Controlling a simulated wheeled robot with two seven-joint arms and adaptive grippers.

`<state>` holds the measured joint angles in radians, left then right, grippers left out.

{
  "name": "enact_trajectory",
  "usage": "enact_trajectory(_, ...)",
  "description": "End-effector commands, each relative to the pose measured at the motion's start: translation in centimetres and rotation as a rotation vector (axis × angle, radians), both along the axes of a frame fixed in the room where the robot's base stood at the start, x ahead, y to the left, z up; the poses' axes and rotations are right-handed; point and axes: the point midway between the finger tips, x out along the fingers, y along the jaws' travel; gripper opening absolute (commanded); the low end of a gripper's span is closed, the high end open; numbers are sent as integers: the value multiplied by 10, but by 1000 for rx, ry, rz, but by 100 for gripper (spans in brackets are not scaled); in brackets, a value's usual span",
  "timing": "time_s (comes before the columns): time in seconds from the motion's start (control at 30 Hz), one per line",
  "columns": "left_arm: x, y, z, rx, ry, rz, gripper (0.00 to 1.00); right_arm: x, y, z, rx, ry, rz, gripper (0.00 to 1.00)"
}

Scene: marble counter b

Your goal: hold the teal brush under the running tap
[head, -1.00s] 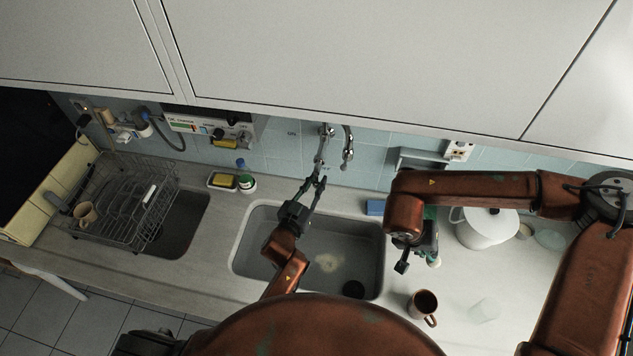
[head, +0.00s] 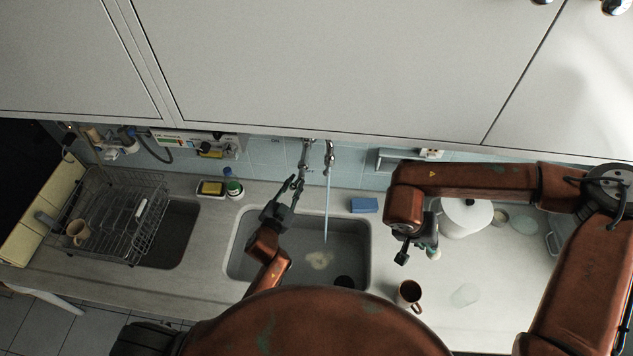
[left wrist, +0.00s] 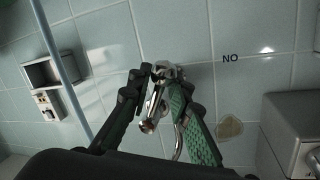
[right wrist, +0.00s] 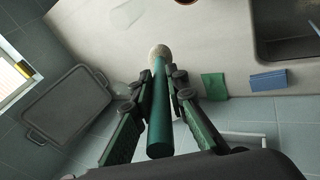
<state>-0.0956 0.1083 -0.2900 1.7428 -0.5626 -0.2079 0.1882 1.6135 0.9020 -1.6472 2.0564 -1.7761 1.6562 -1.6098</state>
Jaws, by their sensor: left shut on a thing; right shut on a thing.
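The tap (head: 329,155) stands behind the right sink basin, and a pale blue stream of water (head: 327,205) falls from it into the basin. My left gripper (head: 295,184) is at the tap's left side. In the left wrist view, its fingers (left wrist: 163,78) are shut around the metal tap handle (left wrist: 154,105). My right gripper (right wrist: 160,82) is shut on the teal brush (right wrist: 159,115), with its pale round head beyond the fingertips. In the head view, that pale head (head: 433,253) is over the counter right of the basin, apart from the water.
A brown mug (head: 409,294) and a clear glass (head: 465,295) stand on the counter at the right, with a white pot (head: 464,218) behind. A dish rack (head: 110,215) is at the left.

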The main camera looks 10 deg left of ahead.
Motion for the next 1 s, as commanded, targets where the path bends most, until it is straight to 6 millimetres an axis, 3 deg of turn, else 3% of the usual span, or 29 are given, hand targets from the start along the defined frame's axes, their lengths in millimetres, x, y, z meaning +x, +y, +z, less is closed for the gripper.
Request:
enact_trajectory(0.27, -1, 2, 0, 3, 0, 3, 0, 1, 1, 0, 1, 0, 2, 0)
enact_trajectory(0.3, -1, 2, 0, 2, 0, 3, 19, 1, 1, 0, 1, 0, 2, 0)
enact_trajectory(0.57, 0, 1, 0, 2, 0, 1, 36, 0, 0, 0, 0, -1, 0, 0)
enact_trajectory(0.87, -3, 1, 0, 1, 0, 1, 36, 0, 0, 0, 0, -1, 0, 0)
enact_trajectory(1.0, -17, 4, 1, 1, 1, 2, 36, 0, 0, 0, 0, -1, 0, 0)
